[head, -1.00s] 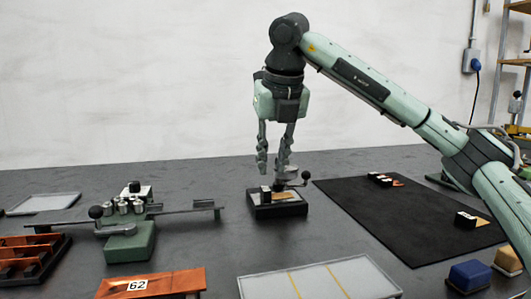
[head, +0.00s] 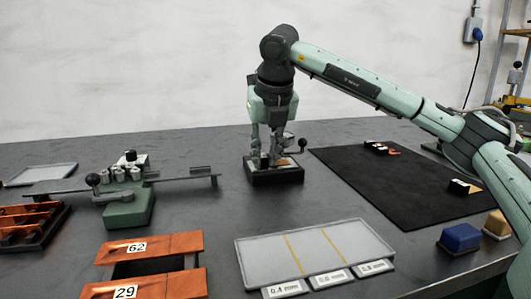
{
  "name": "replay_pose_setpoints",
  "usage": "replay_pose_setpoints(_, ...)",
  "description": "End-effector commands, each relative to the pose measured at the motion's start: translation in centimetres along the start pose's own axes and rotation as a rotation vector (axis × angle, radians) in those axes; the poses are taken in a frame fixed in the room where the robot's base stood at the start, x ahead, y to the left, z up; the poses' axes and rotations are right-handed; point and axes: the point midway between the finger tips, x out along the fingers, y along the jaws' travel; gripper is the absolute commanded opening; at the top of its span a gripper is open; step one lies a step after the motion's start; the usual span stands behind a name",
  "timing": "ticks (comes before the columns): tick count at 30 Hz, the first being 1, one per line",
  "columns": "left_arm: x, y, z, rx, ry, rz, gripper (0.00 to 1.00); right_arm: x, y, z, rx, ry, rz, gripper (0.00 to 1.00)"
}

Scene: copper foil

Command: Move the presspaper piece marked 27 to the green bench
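My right gripper (head: 267,158) points straight down over a small black box-like fixture (head: 275,177) at the middle back of the table. Its fingertips are low at the fixture's top, among small pale and tan parts. I cannot tell whether they are closed on anything. No mark 27 is readable, so I cannot pick out that presspaper piece. A device with a green base (head: 128,207), rollers and a black-knobbed lever stands left of the fixture; it is the only green bench-like thing here. My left gripper is not in view.
Copper pieces marked 62 (head: 150,246) and 29 (head: 150,287) lie at front left. A grey tray with thickness labels (head: 312,252) is at front centre. A black mat (head: 385,205) with small pieces lies right, near blue (head: 460,238) and tan blocks. An orange divided tray is far left.

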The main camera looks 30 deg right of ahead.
Motion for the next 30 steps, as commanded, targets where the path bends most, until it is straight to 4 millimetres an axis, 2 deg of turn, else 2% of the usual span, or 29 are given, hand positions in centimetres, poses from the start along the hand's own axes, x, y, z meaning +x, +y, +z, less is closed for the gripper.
replay_pose_setpoints(1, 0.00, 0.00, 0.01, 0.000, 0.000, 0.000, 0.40, -0.02, 0.00, 0.01, 0.000, 0.000, 0.000, 0.11)
replay_pose_setpoints(4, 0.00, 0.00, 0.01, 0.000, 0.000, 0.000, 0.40, -0.03, 0.01, 0.01, 0.000, 0.000, 0.000, 0.00)
replay_pose_setpoints(6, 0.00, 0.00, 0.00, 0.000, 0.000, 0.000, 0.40, -0.04, 0.01, 0.01, 0.000, 0.000, 0.000, 0.00)
replay_pose_setpoints(7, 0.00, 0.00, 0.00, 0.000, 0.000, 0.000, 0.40, -0.05, 0.02, 0.01, 0.000, 0.000, 0.001, 0.13)
replay_pose_setpoints(10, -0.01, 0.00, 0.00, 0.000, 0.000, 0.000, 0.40, -0.05, 0.02, 0.01, 0.000, 0.000, 0.001, 0.01)
replay_pose_setpoints(11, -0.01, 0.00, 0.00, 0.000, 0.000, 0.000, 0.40, -0.06, 0.02, 0.02, 0.000, -0.001, 0.001, 0.00)
replay_pose_setpoints(30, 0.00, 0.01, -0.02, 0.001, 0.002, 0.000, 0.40, -0.21, 0.49, 0.10, -0.001, -0.001, 0.001, 0.00)
